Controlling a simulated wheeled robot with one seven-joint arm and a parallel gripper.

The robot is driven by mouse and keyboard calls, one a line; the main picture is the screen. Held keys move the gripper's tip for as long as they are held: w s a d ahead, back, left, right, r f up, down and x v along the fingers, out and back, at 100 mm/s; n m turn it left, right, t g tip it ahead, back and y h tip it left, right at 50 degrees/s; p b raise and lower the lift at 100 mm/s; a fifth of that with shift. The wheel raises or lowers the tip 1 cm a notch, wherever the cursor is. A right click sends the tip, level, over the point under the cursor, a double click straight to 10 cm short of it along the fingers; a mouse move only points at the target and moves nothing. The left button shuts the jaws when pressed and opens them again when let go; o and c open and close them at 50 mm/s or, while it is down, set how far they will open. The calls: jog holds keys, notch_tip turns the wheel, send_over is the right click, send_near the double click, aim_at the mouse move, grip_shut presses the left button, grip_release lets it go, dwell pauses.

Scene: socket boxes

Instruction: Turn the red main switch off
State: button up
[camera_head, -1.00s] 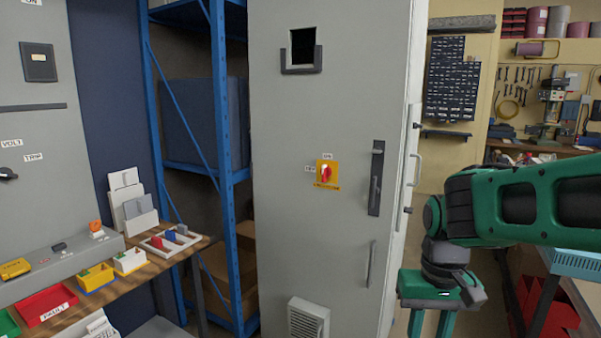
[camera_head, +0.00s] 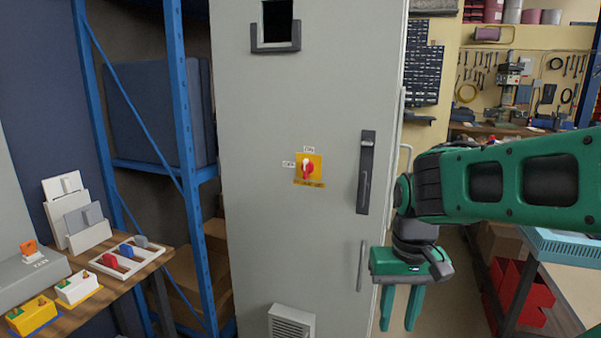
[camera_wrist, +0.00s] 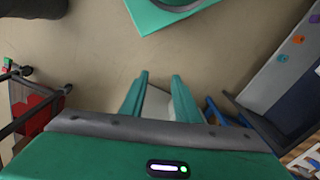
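The red main switch (camera_head: 307,170) is a red rotary knob on a yellow plate (camera_head: 300,181) on the front of a tall grey cabinet (camera_head: 280,225). An ON label (camera_head: 309,149) sits above it and an OFF label (camera_head: 289,163) to its left. The knob looks roughly upright. My gripper (camera_head: 400,328) hangs fingers down at the right of the cabinet, apart from the switch and lower than it. Its two green fingers are spread and empty. The wrist view shows the open fingers (camera_wrist: 160,98) over the floor; the switch is not seen there.
The cabinet has a dark handle (camera_head: 366,172), a thin bar handle (camera_head: 362,265) and a vent (camera_head: 291,322). A blue shelf rack (camera_head: 183,120) and a wooden bench (camera_head: 150,262) with socket boxes stand at the left. A workbench with red bins (camera_head: 525,295) is at the right.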

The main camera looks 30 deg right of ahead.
jog(key=w+d+f+m+h, duration=0.2)
jog(key=w+d+f, duration=0.15)
jog(key=w, duration=0.35)
jog(key=w+d+f+m+h, duration=0.2)
jog(key=w+d, duration=0.2)
jog(key=w, duration=0.3)
jog(key=t+h, duration=1)
jog(key=t, duration=0.1)
send_near(304, 169)
jog(key=x, duration=0.9)
jog(key=shift+d, duration=0.1)
jog(key=shift+c, duration=0.6)
grip_shut()
jog(key=shift+a, duration=0.2)
jog(key=shift+d, duration=0.15)
